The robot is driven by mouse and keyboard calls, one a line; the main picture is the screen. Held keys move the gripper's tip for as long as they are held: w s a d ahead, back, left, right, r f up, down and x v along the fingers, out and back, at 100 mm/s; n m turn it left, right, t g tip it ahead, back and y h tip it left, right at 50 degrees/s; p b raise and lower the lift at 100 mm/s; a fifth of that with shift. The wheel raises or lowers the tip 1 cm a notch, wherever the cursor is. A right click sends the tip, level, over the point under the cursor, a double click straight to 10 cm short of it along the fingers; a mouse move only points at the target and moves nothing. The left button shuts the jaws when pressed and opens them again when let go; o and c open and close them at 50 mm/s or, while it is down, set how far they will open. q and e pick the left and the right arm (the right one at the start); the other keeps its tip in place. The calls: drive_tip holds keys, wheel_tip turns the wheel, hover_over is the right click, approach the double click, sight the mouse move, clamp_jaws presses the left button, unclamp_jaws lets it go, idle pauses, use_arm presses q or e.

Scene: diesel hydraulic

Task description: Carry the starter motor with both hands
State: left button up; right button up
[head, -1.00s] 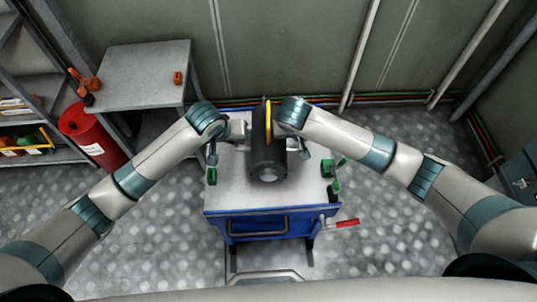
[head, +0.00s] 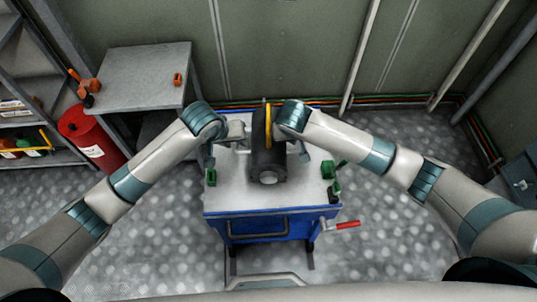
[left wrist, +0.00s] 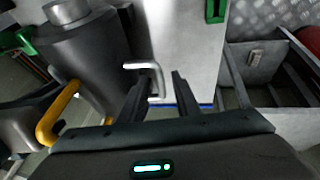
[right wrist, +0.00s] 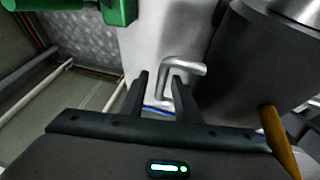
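My right arm mostly hides that gripper in the head view.
Green blocks (head: 328,170) stand on the cart's right side, and another green block (head: 211,177) is at its left edge. A red-handled lever (head: 347,224) sticks out at right. A grey table (head: 140,70), red cylinder (head: 90,138) and shelf stand left.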

sight(269, 138)
use_arm(q)
drive_tip(key=v, duration=1)
use_arm(e)
drive_tip(key=v, duration=1.2)
use_arm(q)
drive_tip(key=shift+s+a, duration=0.1)
use_arm(e)
drive_tip(key=shift+a+f, duration=0.1)
idle(0.6)
